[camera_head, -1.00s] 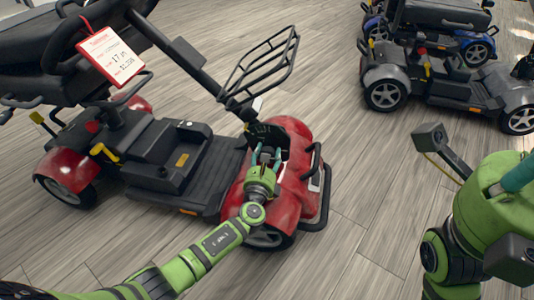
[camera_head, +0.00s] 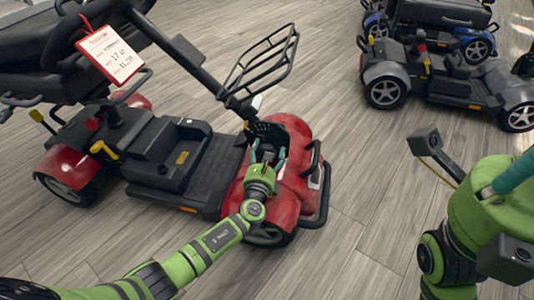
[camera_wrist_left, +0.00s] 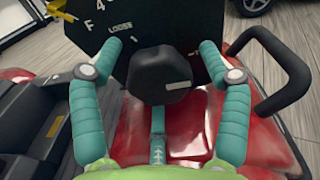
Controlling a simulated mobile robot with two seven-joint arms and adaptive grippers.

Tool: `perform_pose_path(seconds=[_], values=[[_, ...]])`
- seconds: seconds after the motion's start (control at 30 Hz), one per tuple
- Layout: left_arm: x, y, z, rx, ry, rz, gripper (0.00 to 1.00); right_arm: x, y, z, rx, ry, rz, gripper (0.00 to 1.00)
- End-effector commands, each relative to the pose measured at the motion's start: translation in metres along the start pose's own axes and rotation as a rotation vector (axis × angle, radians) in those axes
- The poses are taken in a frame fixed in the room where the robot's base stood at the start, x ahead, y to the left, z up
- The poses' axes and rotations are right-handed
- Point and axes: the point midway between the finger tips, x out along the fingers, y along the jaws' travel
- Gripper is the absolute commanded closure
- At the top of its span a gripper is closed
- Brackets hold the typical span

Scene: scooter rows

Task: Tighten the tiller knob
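The black tiller knob (camera_wrist_left: 163,75) sits in front of a dark dial plate (camera_wrist_left: 180,25) marked "LOOSE" at the foot of the tiller (camera_head: 185,50) on the red scooter (camera_head: 290,180). My left gripper (camera_wrist_left: 168,55) is open, with one teal finger on each side of the knob and a visible gap on both sides. In the head view my left gripper (camera_head: 268,157) reaches over the red front cover, and the knob there is small and partly hidden by it. My right gripper (camera_head: 515,175) is at the right edge, partly cut off, away from the scooter.
A black front bumper bar (camera_head: 318,190) is right of the gripper. Grey and blue scooters (camera_head: 445,75) stand at the back right. Wooden floor between is clear.

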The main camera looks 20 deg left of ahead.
Motion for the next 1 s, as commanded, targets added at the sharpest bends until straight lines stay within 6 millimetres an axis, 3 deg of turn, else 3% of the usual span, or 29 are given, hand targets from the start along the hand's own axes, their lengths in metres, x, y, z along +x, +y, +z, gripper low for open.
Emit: perform_pose_path(seconds=[0.27,0.47,0.73,1.0], values=[[-0.007,0.0,-0.001,-0.002,0.001,0.001,0.24,0.002,0.0,-0.001,-0.001,0.008,0.0,1.0],[-0.038,0.0,-0.002,-0.002,0.003,0.0,0.24,0.002,0.0,-0.001,0.0,0.007,0.0,1.0],[-0.094,0.0,-0.001,-0.002,0.003,-0.001,0.24,0.002,0.0,-0.001,0.0,0.006,0.001,1.0],[-0.119,0.0,0.0,0.0,0.0,0.0,0.24,0.002,0.0,-0.001,0.0,0.005,0.001,1.0]])
